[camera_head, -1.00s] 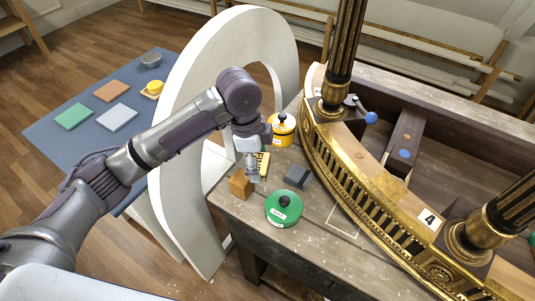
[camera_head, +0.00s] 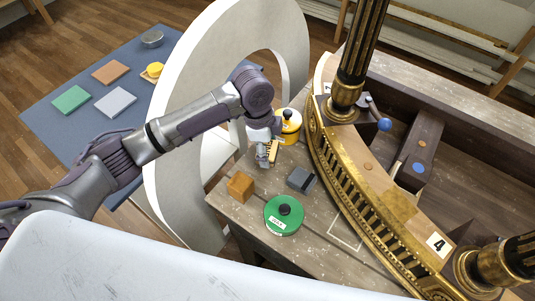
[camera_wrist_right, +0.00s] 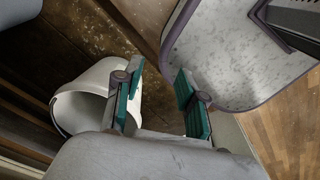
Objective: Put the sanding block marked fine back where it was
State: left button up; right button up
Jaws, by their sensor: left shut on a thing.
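In the head view, the sanding block marked fine (camera_head: 273,151) is a yellow block with dark lettering, upright on edge and partly hidden by my gripper. My left gripper (camera_head: 264,158) is shut on it, over the left part of the wooden bench (camera_head: 314,239), behind the orange-brown block. I cannot tell whether the block touches the bench. A pale rectangular outline (camera_head: 345,233) is on the bench to the right of the green tin. My right gripper (camera_wrist_right: 160,97) shows in the right wrist view, with its teal-padded fingers apart and nothing between them.
An orange-brown block (camera_head: 240,186), a grey block (camera_head: 301,179), a green tin (camera_head: 282,222) and a yellow tin (camera_head: 291,127) stand near the left gripper. A curved gilt console (camera_head: 385,220) bounds the right side. A large white ring (camera_head: 173,190) stands left.

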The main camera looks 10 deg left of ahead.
pick_arm(q)
notch_tip(320, 180, down, 3)
jog(key=shift+f+p, duration=0.2)
jog(key=shift+p, duration=0.1)
jog(key=shift+f, duration=0.2)
pick_arm(e)
jog(key=shift+w+a+r, duration=0.15)
jog(key=shift+w+r, duration=0.2)
jog(key=shift+w, duration=0.45)
pick_arm(q)
jog(key=o, duration=1.2)
jog(key=shift+f, duration=0.1)
pick_arm(e)
jog(key=shift+a, duration=0.1)
jog(key=shift+s, duration=0.15)
pick_arm(q)
jog(key=shift+w+r, duration=0.1)
jog(key=shift+r, duration=0.1)
jog(key=r, duration=0.4)
jog(key=a+r+b, duration=0.1)
jog(key=r, duration=0.6)
jog(key=shift+a+r+b, duration=0.3)
jog(key=shift+a+r, duration=0.1)
pick_arm(e)
jog(key=shift+d+f, duration=0.2)
jog(key=shift+f, duration=0.55)
